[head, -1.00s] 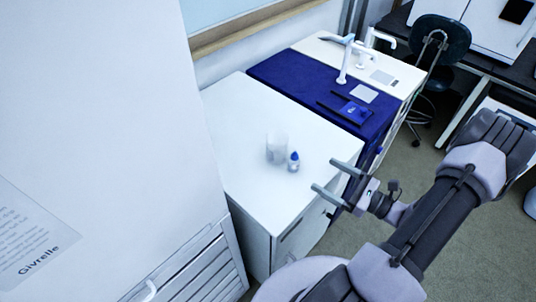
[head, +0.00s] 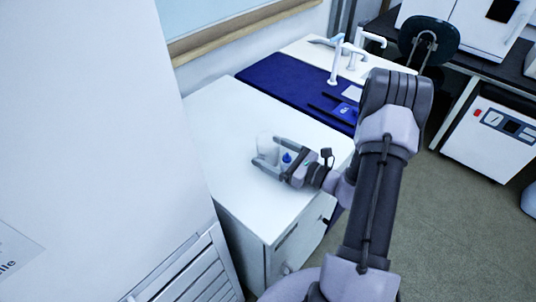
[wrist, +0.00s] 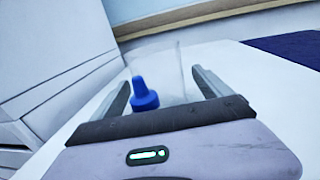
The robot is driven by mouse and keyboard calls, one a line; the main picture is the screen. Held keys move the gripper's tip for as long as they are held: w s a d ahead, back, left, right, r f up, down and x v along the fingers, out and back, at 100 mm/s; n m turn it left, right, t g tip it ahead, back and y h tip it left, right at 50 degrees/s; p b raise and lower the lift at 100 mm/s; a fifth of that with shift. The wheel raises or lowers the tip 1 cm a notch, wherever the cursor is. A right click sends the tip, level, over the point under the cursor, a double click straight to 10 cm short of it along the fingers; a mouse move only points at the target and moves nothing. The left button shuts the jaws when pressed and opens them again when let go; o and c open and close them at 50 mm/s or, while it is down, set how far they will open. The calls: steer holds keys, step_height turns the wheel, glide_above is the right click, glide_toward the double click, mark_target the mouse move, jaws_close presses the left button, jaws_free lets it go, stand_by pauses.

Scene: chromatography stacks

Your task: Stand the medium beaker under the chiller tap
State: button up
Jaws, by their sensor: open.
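The beaker (head: 266,148) is clear and stands upright on the white cabinet top. In the wrist view the beaker (wrist: 165,68) shows ahead, between the fingers. A small bottle with a blue cap (head: 287,158) stands near it, and in the wrist view the blue cap (wrist: 143,94) is between the fingers, nearer my palm than the beaker. My gripper (head: 265,154) is open, low over the cabinet top, its fingers on either side of the bottle and reaching toward the beaker. Contact with the beaker cannot be told. White taps (head: 337,62) stand at the back; which is the chiller's is unclear.
A dark blue mat (head: 285,100) lies beyond the white top (head: 215,125), with a blue tray (head: 345,112) on it. A tall white unit (head: 85,130) stands close on the left. The white top's left part is clear.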

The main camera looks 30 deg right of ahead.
steer(key=shift+r, duration=0.1)
steer(key=c, duration=1.7)
